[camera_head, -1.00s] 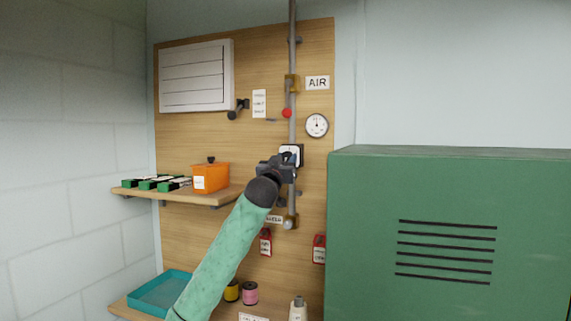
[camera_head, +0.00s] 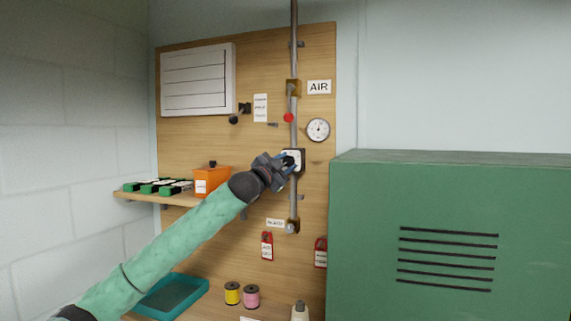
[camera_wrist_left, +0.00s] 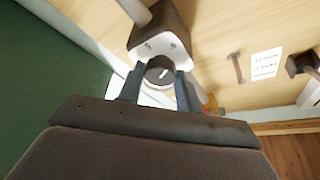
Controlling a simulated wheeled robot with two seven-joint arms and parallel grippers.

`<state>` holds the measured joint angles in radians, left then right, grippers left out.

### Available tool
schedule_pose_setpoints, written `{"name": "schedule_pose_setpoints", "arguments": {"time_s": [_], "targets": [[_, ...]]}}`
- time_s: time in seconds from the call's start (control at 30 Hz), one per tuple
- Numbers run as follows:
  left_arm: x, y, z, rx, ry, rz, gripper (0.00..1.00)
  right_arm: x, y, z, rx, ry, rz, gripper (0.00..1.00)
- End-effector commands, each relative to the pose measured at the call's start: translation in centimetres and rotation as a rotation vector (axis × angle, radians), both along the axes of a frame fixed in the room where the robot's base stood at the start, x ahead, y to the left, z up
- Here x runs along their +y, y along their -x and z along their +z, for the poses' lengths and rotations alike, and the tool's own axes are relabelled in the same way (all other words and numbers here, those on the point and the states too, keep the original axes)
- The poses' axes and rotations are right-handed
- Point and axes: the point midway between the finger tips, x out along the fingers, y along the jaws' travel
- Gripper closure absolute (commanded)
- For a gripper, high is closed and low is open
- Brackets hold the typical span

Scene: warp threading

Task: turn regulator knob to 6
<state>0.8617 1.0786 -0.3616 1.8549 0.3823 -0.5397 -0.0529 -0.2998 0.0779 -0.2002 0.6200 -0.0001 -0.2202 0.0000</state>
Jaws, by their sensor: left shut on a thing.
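The regulator knob (camera_wrist_left: 160,73) is a dark round dial with a white pointer mark, set on a white plate. In the left wrist view it sits between the two fingers of my left gripper (camera_wrist_left: 160,85), which is shut on it. In the head view my left gripper (camera_head: 288,162) reaches the regulator (camera_head: 298,156) on the grey vertical pipe from the lower left, and covers most of the knob. My right gripper is not in view.
A round gauge (camera_head: 317,129) and an AIR sign (camera_head: 319,87) are right of the pipe. A red ball handle (camera_head: 288,118) is above the regulator. A large green cabinet (camera_head: 450,220) stands close at right. An orange bin (camera_head: 211,180) sits on a shelf at left.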

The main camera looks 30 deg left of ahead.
Motion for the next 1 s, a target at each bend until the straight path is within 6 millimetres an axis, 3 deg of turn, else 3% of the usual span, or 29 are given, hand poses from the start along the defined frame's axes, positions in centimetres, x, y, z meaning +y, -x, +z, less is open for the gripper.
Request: {"name": "schedule_pose_setpoints", "arguments": {"time_s": [0.63,0.67,0.77,1.0], "targets": [[-0.07,0.00,-0.03,0.013,-0.055,-0.001,0.88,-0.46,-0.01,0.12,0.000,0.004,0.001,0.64],[-0.08,0.00,-0.03,0.013,-0.055,-0.001,0.64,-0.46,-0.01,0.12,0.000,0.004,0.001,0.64],[-0.06,0.00,-0.02,0.013,-0.054,-0.001,0.44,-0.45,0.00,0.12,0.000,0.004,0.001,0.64],[-0.03,-0.01,-0.01,0.014,-0.054,-0.001,0.44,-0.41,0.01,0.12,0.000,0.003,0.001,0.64]]}}
